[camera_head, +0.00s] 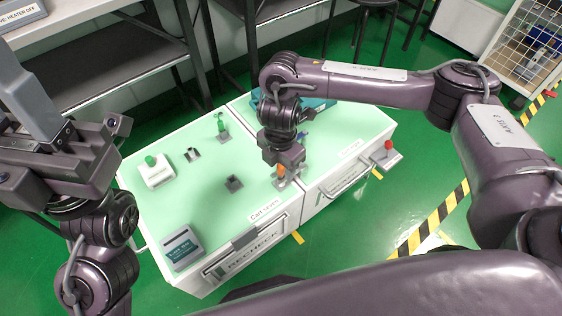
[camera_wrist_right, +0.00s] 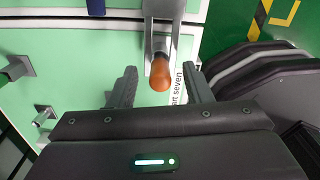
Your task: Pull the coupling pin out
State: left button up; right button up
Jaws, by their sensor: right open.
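The coupling pin (camera_head: 281,171) has an orange rounded handle and stands in a grey metal bracket at the seam between two pale green cart tops. In the right wrist view the orange handle (camera_wrist_right: 160,75) lies between the two dark fingers, with gaps on both sides. My right gripper (camera_head: 284,165) is open and points down over the pin; in its own wrist view its fingers (camera_wrist_right: 160,88) straddle the handle without visible contact. The pin's shaft is mostly hidden. My left gripper (camera_head: 45,125) is raised at the left edge, away from the carts; its jaw opening is unclear.
A teal case (camera_head: 315,105) lies behind my right wrist. A red button (camera_head: 389,145) sits at the right.

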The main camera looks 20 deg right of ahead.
grip_shut()
dwell(0.5)
